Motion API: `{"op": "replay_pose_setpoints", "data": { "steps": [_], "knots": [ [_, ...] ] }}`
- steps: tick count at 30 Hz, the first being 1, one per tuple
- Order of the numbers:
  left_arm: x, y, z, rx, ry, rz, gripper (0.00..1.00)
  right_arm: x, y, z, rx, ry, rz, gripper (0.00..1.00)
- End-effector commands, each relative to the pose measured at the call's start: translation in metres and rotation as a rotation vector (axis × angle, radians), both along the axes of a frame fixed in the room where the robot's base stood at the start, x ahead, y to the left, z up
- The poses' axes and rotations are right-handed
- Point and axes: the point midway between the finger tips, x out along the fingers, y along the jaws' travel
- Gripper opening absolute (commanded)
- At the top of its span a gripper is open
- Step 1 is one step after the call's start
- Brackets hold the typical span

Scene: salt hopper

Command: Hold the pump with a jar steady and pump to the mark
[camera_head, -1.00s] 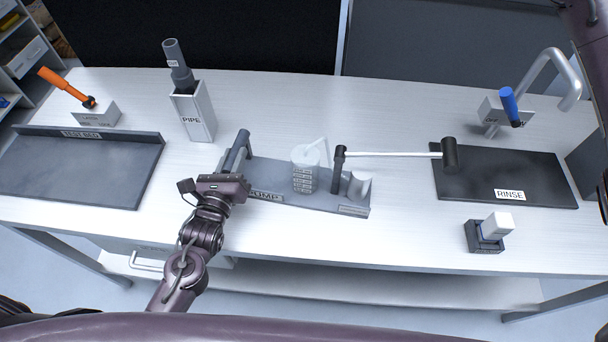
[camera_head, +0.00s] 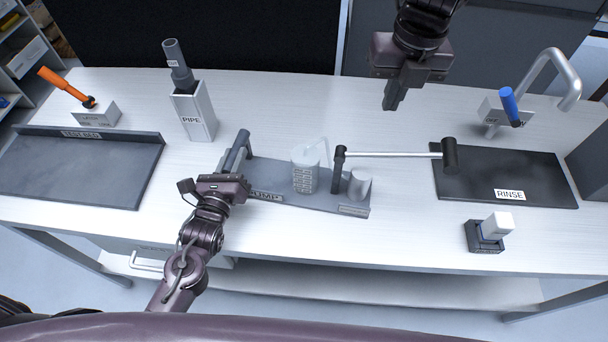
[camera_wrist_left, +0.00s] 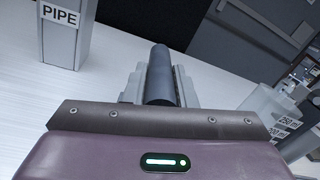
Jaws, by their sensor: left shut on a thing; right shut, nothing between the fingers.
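The pump is a grey base plate (camera_head: 275,176) in the middle of the table, with a dark handle bar (camera_head: 238,147) at its left end. My left gripper (camera_head: 232,168) is shut on this handle bar, which also shows between the fingers in the left wrist view (camera_wrist_left: 161,75). A clear jar (camera_head: 305,170) with volume labels stands upright on the plate. To its right are a dark post (camera_head: 339,170) and a white lever (camera_head: 395,155) ending in a black grip (camera_head: 449,155). My right gripper (camera_head: 392,104) is shut and empty, above the table's back, up and left of the grip.
A pipe holder (camera_head: 197,115) stands behind left, beside a dark tray (camera_head: 80,170). A rinse mat (camera_head: 510,178) lies under the lever grip, with a tap (camera_head: 560,75) behind it. A small block in a stand (camera_head: 487,238) sits at front right. Table between is clear.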

Motion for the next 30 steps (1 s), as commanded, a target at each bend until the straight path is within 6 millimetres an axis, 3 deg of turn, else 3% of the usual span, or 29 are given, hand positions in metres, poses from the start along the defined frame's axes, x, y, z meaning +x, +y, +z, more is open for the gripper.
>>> {"op": "replay_pose_setpoints", "data": {
  "steps": [1, 3, 9, 14, 30],
  "knots": [
    [-0.004, -0.002, -0.014, 0.002, 0.032, -0.005, 0.0, -0.004, -0.021, 0.001, -0.068, 0.007, -0.038, 0.0],
    [-0.004, -0.002, -0.014, 0.002, 0.032, -0.005, 0.0, -0.01, -0.046, 0.003, -0.144, 0.023, -0.093, 0.0],
    [-0.004, -0.002, -0.014, 0.002, 0.032, -0.005, 0.0, -0.023, -0.092, 0.011, -0.272, 0.049, -0.203, 0.0],
    [-0.004, -0.002, -0.014, 0.002, 0.032, -0.005, 0.0, -0.026, -0.103, 0.009, -0.298, 0.057, -0.23, 0.0],
    [-0.004, -0.002, -0.014, 0.002, 0.032, -0.005, 0.0, -0.027, -0.117, -0.048, -0.296, 0.057, -0.229, 0.0]
  ]
}}
